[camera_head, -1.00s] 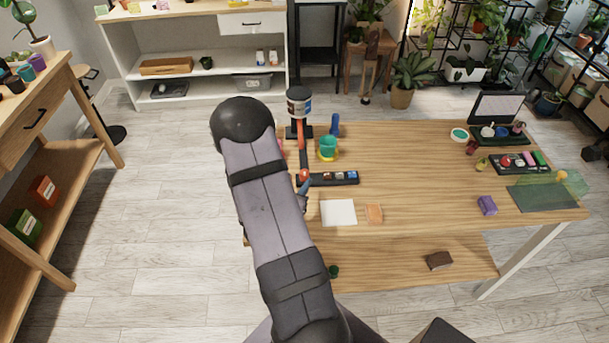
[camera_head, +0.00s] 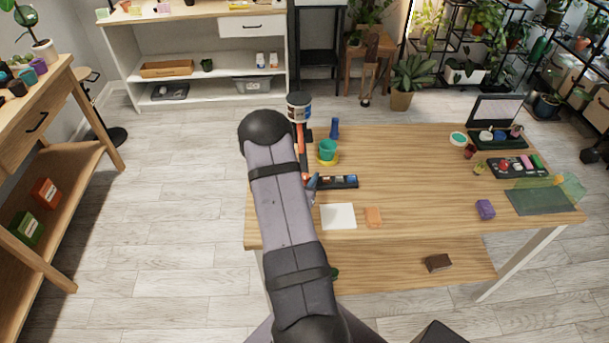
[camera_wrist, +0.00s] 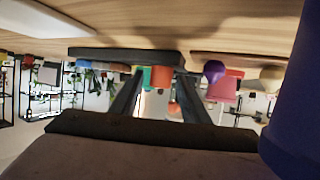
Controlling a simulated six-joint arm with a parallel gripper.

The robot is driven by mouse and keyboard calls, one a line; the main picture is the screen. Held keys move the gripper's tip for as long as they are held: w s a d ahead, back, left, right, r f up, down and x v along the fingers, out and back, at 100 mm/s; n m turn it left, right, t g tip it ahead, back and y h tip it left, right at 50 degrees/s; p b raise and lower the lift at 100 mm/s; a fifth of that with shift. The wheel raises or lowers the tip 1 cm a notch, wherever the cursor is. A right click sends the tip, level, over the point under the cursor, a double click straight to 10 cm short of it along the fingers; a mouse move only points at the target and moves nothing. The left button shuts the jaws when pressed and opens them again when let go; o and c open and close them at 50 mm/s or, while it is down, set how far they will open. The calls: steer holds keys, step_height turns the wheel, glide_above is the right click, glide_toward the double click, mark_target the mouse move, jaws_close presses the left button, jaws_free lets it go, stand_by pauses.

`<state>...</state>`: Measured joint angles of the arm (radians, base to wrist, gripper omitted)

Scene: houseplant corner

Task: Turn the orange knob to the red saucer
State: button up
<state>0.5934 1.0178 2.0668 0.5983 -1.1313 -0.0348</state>
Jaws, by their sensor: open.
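In the wrist view, which looks upside down, my gripper (camera_wrist: 158,74) is open. Its two dark fingers reach toward a dark strip (camera_wrist: 120,54) with small coloured pieces. A teal pot (camera_head: 328,148) stands on a yellow saucer (camera_head: 328,161). No red saucer is clearly visible; my arm covers that side.
The table middle is clear.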

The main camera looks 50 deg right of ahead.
steer(key=c, duration=1.1)
steer(key=shift+o, duration=0.2)
steer(key=shift+m+g+h+b, duration=0.3)
steer(key=shift+m+g+b, duration=0.05)
steer(key=shift+m+g, duration=0.5)
steer(key=o, duration=1.1)
steer(key=shift+c, duration=0.2)
steer(key=shift+b+v, duration=0.75)
steer(key=shift+v, duration=2.9)
